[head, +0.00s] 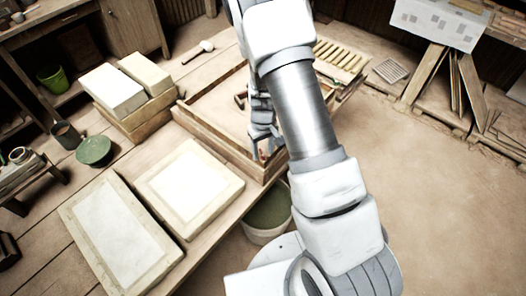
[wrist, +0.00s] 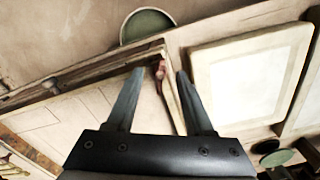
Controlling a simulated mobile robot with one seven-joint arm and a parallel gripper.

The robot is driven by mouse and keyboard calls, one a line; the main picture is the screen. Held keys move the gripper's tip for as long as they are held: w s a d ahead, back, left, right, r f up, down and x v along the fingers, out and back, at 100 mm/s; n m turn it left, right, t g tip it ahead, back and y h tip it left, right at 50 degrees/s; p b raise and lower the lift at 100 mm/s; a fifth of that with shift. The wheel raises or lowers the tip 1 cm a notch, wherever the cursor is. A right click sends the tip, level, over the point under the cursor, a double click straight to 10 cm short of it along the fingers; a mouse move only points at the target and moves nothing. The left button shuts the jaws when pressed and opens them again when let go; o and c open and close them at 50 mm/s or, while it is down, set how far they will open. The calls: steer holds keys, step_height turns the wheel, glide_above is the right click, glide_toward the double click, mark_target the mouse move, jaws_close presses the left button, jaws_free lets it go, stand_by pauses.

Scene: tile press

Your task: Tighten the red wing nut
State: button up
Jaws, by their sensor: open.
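The red wing nut (wrist: 160,72) shows in the wrist view at the near corner of a wooden frame (wrist: 100,72). It appears between the tips of my gripper (wrist: 160,73), whose two grey fingers are spread apart with a gap on both sides of it. In the head view, a small red bit of the wing nut (head: 262,155) shows at the corner of the wooden frame (head: 216,136), just by my gripper (head: 260,150). My arm hides much of the frame there. Whether the fingers touch the nut cannot be told.
Two pale framed slabs (head: 189,187) lie on the table left of the frame. White blocks (head: 112,90) and a mallet (head: 200,50) are farther back. A bucket of greenish liquid (head: 268,215) stands below the table edge. Open floor (head: 450,190) lies to the right.

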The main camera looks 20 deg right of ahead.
steer(key=shift+f, duration=0.5)
jaws_close()
